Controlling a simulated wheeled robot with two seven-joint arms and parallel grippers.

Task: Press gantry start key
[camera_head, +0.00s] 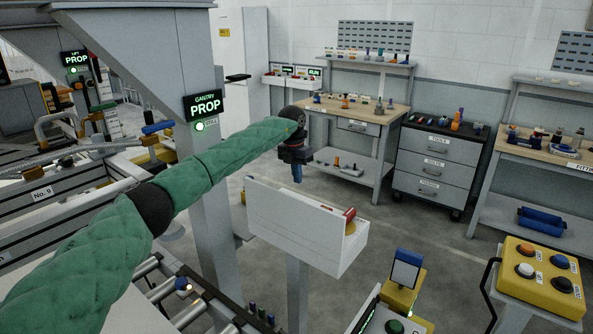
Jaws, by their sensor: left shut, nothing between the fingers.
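A green round button (394,326) shows at the bottom edge. I cannot tell which is the gantry start key. My left gripper (297,180) is shut and empty, pointing down above the back of a white box (300,236), apart from all the buttons. My right gripper is out of view.
The white box on a post holds a red and yellow item (350,218). A yellow stand with a blue panel (406,268) is right of it. A roller conveyor (188,315) runs at the lower left. Workbenches and a drawer cabinet (436,165) line the back; the floor between is clear.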

